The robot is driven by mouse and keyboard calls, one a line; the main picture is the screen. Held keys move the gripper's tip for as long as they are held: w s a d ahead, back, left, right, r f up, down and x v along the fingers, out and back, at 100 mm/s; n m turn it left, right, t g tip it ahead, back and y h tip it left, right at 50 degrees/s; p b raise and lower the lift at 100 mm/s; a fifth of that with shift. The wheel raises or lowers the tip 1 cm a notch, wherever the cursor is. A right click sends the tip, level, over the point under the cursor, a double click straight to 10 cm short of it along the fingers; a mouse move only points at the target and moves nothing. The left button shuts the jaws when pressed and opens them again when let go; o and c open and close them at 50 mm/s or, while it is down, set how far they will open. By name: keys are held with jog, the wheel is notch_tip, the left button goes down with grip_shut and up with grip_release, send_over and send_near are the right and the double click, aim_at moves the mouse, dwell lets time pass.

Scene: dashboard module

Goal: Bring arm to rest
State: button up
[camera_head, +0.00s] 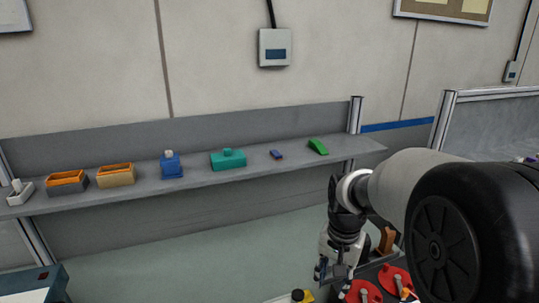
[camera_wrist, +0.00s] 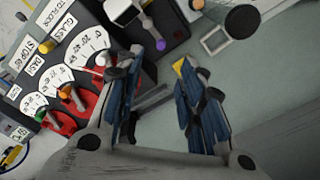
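My arm comes in from the right in the head view, and my gripper (camera_head: 332,270) points down beside the dashboard module. In the wrist view the two blue-padded fingers of my gripper (camera_wrist: 160,62) stand apart, with nothing seen between them. The dashboard module (camera_wrist: 72,22) fills the left of the wrist view, with white dials, red round plates and small coloured knobs. The left finger overlaps its edge in that picture; I cannot tell whether they touch.
A grey shelf (camera_head: 200,185) along the wall holds orange-topped bins (camera_head: 116,175), a blue item (camera_head: 171,165), a teal box (camera_head: 229,160) and a green piece (camera_head: 318,146). A yellow-topped item (camera_head: 298,296) is beside the gripper. The bench (camera_head: 200,255) left of the arm is mostly clear.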

jog(key=s+a+r+n+t+b, duration=0.1)
jog(key=s+r+n+t, duration=0.1)
jog(key=s, duration=0.9)
jog(key=s+a+r+n+t, duration=0.1)
jog(key=s+r+n, duration=0.3)
jog(key=s, duration=0.7)
jog(key=shift+s+a+r+t+b, duration=0.3)
jog(key=shift+s+r+t+b, duration=0.15)
jog(key=shift+r, duration=0.3)
jog(key=shift+w, duration=0.1)
